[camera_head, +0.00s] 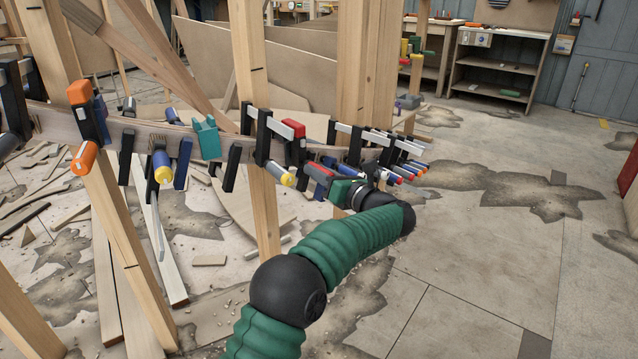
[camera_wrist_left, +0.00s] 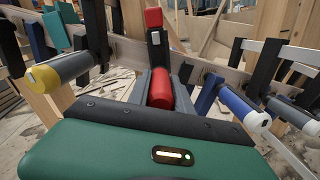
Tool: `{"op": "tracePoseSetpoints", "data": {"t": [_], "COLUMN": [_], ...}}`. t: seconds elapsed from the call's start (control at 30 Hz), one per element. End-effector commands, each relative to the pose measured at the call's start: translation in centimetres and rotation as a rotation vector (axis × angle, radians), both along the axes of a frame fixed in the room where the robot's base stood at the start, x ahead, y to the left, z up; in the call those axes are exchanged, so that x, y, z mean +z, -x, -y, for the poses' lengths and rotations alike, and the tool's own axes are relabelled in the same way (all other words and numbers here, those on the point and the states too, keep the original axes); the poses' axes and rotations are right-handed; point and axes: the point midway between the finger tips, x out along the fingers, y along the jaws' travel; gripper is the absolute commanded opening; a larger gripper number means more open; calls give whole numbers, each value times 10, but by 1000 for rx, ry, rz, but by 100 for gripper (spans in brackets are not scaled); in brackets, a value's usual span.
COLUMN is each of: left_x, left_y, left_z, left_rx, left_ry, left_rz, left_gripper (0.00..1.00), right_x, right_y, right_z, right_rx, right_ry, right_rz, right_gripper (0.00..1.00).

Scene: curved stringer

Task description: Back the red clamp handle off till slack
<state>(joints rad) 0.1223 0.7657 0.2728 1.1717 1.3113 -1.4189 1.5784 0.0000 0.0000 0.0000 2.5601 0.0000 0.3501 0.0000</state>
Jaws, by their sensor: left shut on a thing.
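The red clamp handle (camera_wrist_left: 160,88) sits between the two grey fingers of my left gripper (camera_wrist_left: 159,92) in the left wrist view. The gripper is shut on it. The handle's clamp has a dark bar and a red top (camera_wrist_left: 153,18), upright above the handle. In the head view the red top (camera_head: 295,128) shows on the curved wooden stringer (camera_head: 150,130), and my left gripper (camera_head: 320,178) is at the stringer's lower side. The far end of the handle and its screw are mostly hidden. My right gripper is not in view.
Other clamps crowd both sides: a yellow-ended one (camera_wrist_left: 42,77) and a blue-handled one (camera_wrist_left: 245,108) flank the gripper. A teal clamp (camera_head: 207,138) and an orange one (camera_head: 82,157) are further left. Wooden posts (camera_head: 253,110) hold the stringer. Floor at right is open.

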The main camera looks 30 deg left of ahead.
Motion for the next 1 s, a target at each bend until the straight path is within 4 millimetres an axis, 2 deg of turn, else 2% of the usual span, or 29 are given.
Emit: {"op": "tracePoseSetpoints", "data": {"t": [0.03, 0.23, 0.8, 0.83, 1.0], "left_x": [-8, -7, -4, -4, -2], "left_y": [-1, -1, -1, -1, -1], "left_z": [1, 1, 1, 1, 1], "left_rx": [-2, -3, -3, -3, -2], "left_ry": [15, 38, 46, 46, 44], "left_rz": [17, 88, 119, 119, 121], "left_gripper": [0, 0, 0, 28, 48], "right_x": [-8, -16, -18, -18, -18], "right_y": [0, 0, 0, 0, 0], "right_z": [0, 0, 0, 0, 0], "right_rx": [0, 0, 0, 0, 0], "right_ry": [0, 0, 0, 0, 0], "right_rz": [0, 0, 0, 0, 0], "right_gripper": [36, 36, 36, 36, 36]}}
